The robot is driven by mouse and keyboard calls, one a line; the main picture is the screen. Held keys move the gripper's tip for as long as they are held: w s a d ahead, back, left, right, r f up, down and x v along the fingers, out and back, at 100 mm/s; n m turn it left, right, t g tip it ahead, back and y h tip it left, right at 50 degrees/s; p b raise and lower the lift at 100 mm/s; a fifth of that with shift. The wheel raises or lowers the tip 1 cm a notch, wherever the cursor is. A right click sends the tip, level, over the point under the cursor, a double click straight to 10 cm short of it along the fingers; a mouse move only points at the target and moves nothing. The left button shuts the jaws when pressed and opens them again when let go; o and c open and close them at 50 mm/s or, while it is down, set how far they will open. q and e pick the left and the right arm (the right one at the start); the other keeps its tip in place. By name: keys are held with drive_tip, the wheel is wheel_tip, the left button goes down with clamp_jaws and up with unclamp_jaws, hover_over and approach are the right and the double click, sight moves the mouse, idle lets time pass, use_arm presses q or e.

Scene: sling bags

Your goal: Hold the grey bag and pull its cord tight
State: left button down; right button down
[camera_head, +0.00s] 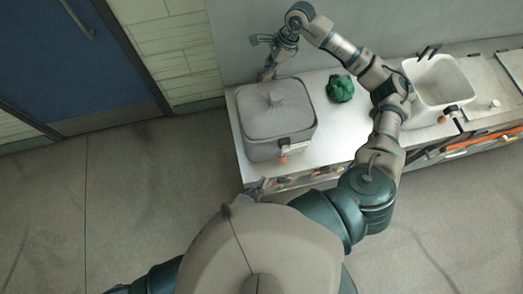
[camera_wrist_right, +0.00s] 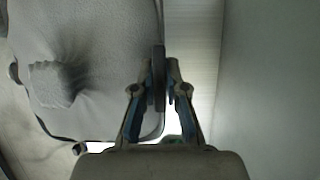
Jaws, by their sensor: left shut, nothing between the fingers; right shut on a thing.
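The grey bag (camera_head: 277,118) sits on the white counter, with a puckered peak in its top. It also fills the left of the right wrist view (camera_wrist_right: 95,40). An orange piece (camera_head: 282,160) with a pale tab hangs at its front edge; whether it belongs to the cord I cannot tell. My right gripper (camera_head: 268,74) is at the bag's back edge. In the wrist view its fingers (camera_wrist_right: 166,85) are shut on a dark strip along the bag's edge. My left gripper (camera_head: 259,188) is low, in front of the counter's front edge, apart from the bag, shut and empty.
A crumpled green thing (camera_head: 340,88) lies right of the bag. The wall is close behind the counter (camera_head: 337,131). A blue door (camera_head: 75,60) is at the left, and the floor before it is clear.

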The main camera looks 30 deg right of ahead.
idle(0.4)
drive_tip(key=c, duration=1.1)
unclamp_jaws()
drive_tip(key=shift+c, duration=0.2)
drive_tip(key=w+v, duration=0.1)
drive_tip(key=v, duration=1.1)
drive_tip(key=shift+s+d, duration=0.15)
drive_tip(key=shift+s, duration=0.3)
drive_tip(key=shift+f, duration=0.15)
